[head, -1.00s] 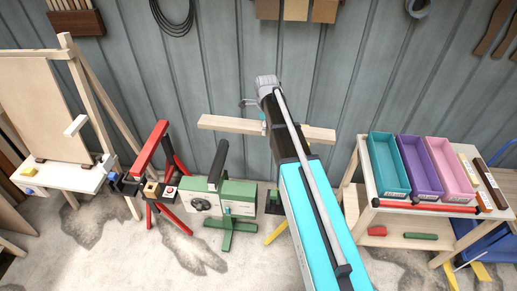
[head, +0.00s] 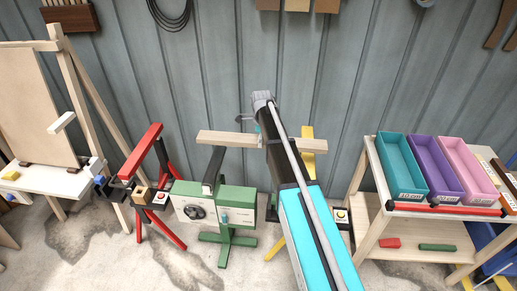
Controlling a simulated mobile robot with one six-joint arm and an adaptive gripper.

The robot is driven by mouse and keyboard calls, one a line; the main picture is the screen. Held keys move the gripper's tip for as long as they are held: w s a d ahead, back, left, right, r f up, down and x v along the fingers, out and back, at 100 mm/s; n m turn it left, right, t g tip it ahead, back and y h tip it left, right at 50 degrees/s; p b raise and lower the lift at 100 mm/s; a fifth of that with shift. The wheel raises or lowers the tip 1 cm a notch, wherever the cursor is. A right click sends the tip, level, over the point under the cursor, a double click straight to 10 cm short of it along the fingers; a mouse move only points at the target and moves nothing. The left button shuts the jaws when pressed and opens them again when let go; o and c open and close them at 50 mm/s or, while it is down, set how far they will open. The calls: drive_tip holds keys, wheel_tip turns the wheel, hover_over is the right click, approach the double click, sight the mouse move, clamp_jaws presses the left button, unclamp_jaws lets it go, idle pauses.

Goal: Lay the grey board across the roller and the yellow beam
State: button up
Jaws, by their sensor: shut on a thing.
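The board (head: 226,138) looks pale grey-beige and runs left to right, roughly level. My gripper (head: 258,137) is shut on it near its middle, partly hidden by my own arm. The black roller (head: 213,168) sits on a green machine, pointing away from me, and the board's left part lies over its far end in the picture. The yellow beam (head: 307,132) is on the right, and the board's right end crosses in front of it. I cannot tell whether the board touches either one.
A red trestle (head: 143,150) and a wooden easel stand at left. The green machine (head: 230,205) stands below the board. At right is a wooden cart (head: 370,215) with teal, purple and pink bins. A corrugated wall rises behind.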

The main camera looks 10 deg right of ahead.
drive_tip(key=shift+w+f+b, duration=0.25)
drive_tip(key=shift+f+b, duration=0.05)
drive_tip(key=shift+f, duration=0.3)
drive_tip(key=shift+f, duration=0.1)
wheel_tip(320, 180, down, 8)
drive_tip(key=b, duration=0.7)
drive_tip(key=shift+r+b, duration=0.25)
drive_tip(key=shift+b, duration=0.1)
drive_tip(key=shift+f+b, duration=0.65)
idle(0.6)
drive_tip(key=o, duration=1)
